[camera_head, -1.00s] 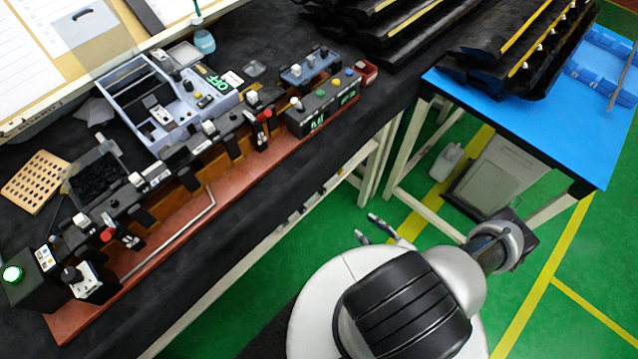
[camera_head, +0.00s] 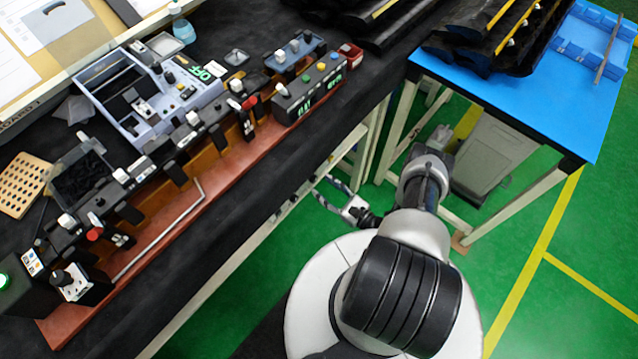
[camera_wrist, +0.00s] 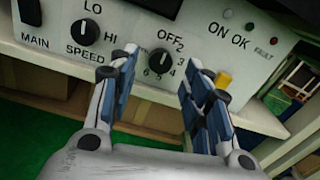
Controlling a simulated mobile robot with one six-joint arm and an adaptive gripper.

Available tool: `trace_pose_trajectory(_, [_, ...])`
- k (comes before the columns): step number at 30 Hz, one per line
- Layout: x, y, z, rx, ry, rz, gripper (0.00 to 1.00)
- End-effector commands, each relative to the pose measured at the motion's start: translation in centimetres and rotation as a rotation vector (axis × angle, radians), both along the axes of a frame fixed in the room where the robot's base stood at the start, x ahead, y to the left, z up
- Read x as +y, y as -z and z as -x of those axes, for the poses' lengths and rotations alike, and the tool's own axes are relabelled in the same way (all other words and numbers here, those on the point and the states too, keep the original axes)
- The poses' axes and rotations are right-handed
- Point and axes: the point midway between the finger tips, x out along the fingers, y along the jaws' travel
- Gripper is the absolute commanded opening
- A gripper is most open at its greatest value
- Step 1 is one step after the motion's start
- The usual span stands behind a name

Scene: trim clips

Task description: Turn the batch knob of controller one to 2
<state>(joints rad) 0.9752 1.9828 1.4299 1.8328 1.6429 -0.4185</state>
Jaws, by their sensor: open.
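In the wrist view a pale control panel fills the upper part. A black round dial knob (camera_wrist: 160,61) on it is ringed by OFF and the numbers 2 to 6. Its pointer is too small to read surely, and no batch label or controller number is visible. My gripper (camera_wrist: 158,72) is open and empty, its fingers to the left and right below this knob, apparently not touching it. In the head view my gripper (camera_head: 326,191) is beside the front edge of the bench; the panel cannot be made out there.
On the panel a SPEED knob (camera_wrist: 84,31) sits left of the dial. A yellow part (camera_wrist: 223,80) shows beside the right finger. Lamps marked ON, OK and FAULT are at right. The black bench (camera_head: 262,190) overhangs; a blue table (camera_head: 520,110) stands at right.

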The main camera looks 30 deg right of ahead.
Motion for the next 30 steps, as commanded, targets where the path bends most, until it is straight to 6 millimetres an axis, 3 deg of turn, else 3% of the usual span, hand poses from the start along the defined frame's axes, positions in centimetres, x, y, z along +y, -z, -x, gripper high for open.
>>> trace_pose_trajectory(6, [0.9, 0.0, -2.4, 0.000, -0.003, 0.000, 0.45])
trace_pose_trajectory(18, [1.0, 0.0, -2.9, 0.000, 0.000, 0.000, 0.44])
trace_pose_trajectory(30, [1.0, 0.0, -2.9, 0.000, 0.000, -0.001, 0.17])
